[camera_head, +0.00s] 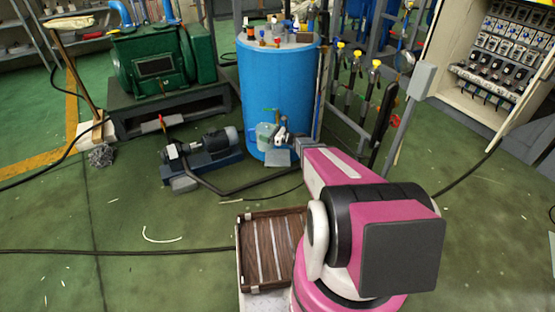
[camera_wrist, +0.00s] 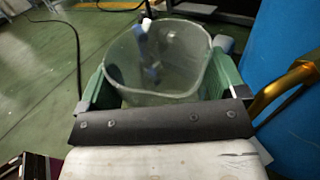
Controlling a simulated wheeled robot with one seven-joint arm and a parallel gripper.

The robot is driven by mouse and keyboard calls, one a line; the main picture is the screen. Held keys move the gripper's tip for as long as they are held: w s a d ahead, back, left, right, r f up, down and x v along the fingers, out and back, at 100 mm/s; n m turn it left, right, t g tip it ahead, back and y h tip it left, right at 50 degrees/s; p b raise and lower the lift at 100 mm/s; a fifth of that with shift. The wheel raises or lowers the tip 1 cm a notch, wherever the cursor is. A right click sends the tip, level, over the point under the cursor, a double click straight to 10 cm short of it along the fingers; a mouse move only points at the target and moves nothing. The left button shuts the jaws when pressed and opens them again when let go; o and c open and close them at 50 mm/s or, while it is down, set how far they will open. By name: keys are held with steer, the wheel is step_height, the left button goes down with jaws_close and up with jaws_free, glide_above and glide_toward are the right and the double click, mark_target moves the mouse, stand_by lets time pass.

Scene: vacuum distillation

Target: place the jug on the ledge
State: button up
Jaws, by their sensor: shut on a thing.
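The jug is a clear, slightly green vessel with a wide mouth. In the head view the jug (camera_head: 265,136) is small, in front of the blue tank's lower side. In the wrist view the jug (camera_wrist: 178,84) sits between the green fingers of my gripper (camera_wrist: 160,78), one on each side. A blue and white shape shows in or through it; I cannot tell which. My gripper (camera_head: 281,141) is shut on the jug and holds it roughly upright. I cannot clearly make out which surface is the ledge.
The blue tank (camera_head: 277,85) stands close behind the jug, with bottles on its top. A pump (camera_head: 205,152) sits on the floor to the left, and a green machine (camera_head: 160,62) behind it. Valved pipes (camera_head: 356,80) stand to the right. A slatted wooden tray (camera_head: 271,250) is nearer.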

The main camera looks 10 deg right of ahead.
steer(key=f, duration=0.2)
steer(key=w+a+f, duration=0.1)
steer(key=f, duration=0.2)
steer(key=shift+w+a+f, duration=0.2)
steer(key=shift+w+f, duration=0.1)
steer(key=shift+w, duration=0.1)
steer(key=w+d+f, duration=0.6)
steer(key=d+f, duration=0.3)
steer(key=f, duration=0.2)
steer(key=shift+w+d, duration=0.15)
steer(key=shift+w, duration=0.2)
steer(key=shift+f, duration=0.2)
steer(key=o, duration=0.7)
steer(key=shift+r, duration=0.15)
